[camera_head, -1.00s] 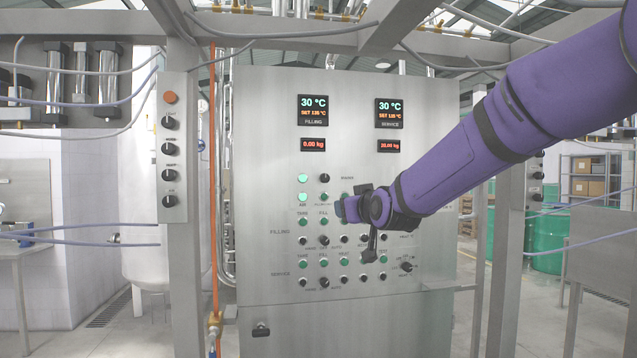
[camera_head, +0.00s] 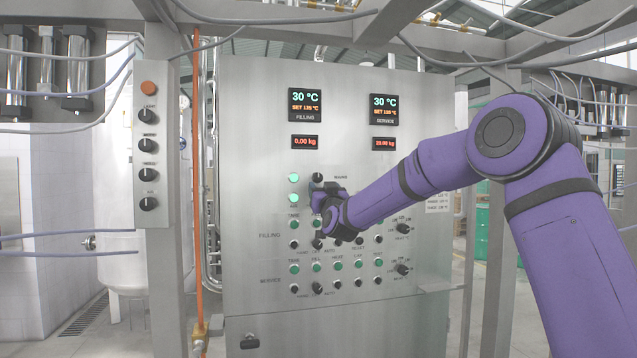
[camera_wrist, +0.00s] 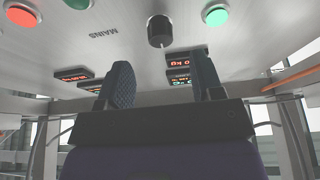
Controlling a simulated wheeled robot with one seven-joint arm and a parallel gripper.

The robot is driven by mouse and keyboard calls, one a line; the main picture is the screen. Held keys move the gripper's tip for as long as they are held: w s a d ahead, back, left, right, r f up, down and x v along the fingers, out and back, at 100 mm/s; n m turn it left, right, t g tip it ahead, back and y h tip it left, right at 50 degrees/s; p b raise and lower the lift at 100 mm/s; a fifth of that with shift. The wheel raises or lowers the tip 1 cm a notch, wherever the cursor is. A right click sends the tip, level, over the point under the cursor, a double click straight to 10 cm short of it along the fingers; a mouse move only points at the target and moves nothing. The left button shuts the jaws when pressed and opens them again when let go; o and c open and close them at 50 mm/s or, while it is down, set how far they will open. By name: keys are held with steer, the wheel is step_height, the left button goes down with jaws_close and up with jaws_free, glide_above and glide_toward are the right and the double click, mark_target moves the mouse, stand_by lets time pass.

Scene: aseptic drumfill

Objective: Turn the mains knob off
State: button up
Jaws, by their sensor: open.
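The mains knob (camera_head: 317,178) is a small black knob on the upper part of the steel control panel (camera_head: 345,85). In the wrist view it is the black cylinder (camera_wrist: 160,31) beside the upside-down MAINS label (camera_wrist: 103,31). My gripper (camera_head: 318,190) is close to the panel, just below the knob in the head view. In the wrist view my gripper (camera_wrist: 164,78) is open and empty, its two dark fingers spread. The knob stands beyond the fingertips, roughly midway between them sideways, and is not touched.
A lit green button (camera_head: 294,178) is left of the knob. The wrist view shows a red button (camera_wrist: 22,13) and a green one (camera_wrist: 216,15) near it. Rows of buttons and knobs lie below. A side post (camera_head: 148,150) carries more knobs.

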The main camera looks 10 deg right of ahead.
mark_target(319, 180)
steer(key=shift+x, duration=2.95)
steer(key=c, duration=0.9)
